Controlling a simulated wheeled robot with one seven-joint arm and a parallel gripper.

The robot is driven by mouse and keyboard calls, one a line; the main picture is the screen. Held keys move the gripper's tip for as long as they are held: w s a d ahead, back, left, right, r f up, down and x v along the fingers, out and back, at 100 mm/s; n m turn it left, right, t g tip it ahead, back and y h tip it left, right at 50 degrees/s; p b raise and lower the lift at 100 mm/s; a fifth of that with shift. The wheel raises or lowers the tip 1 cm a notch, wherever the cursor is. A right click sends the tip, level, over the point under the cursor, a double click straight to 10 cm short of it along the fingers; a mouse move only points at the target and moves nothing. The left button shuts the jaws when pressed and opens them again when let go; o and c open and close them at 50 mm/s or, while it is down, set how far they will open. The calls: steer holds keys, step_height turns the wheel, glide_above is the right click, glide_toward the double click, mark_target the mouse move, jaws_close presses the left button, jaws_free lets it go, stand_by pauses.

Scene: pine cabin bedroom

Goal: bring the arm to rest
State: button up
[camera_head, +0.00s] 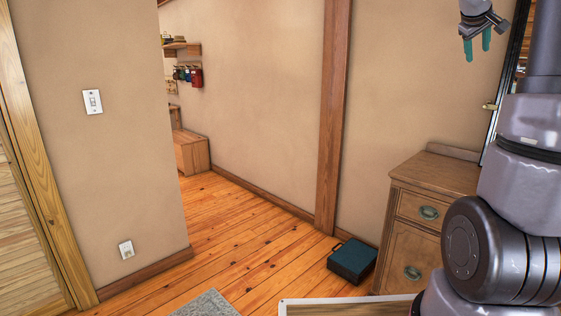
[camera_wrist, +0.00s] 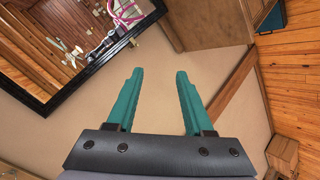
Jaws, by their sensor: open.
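My gripper (camera_head: 477,44) is at the top right of the head view, raised in front of the beige wall and above the wooden cabinet. Its two teal fingers point down in that view. In the wrist view my gripper (camera_wrist: 157,78) shows its fingers spread apart with nothing between them. It is open and empty. My arm stands along the right edge of the head view and hides part of the cabinet and the wall behind it.
A wooden cabinet (camera_head: 413,205) stands at the right, beside my arm. A dark-framed mirror (camera_wrist: 38,58) hangs near my gripper. A teal case (camera_head: 352,261) lies on the floor. A wooden post (camera_head: 333,115) runs up the wall. The plank floor (camera_head: 235,237) is clear in the middle.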

steer(key=s+a+f+m+y, duration=0.1)
steer(key=s+a+f+y, duration=0.2)
steer(key=s+a, duration=0.6)
steer(key=s+a+f+m+y, duration=0.2)
steer(key=s+a+f, duration=0.3)
steer(key=s+a, duration=0.4)
steer(key=s+a+f+m+y, duration=0.1)
steer(key=s+a+f+y, duration=0.3)
steer(key=s+a, duration=0.5)
steer(key=a+y, duration=0.1)
steer(key=a, duration=0.5)
steer(key=shift+s+a+f+m+g, duration=0.15)
steer(key=shift+s+f+m+g, duration=0.15)
steer(key=shift+f+m, duration=0.1)
steer(key=shift+w, duration=0.1)
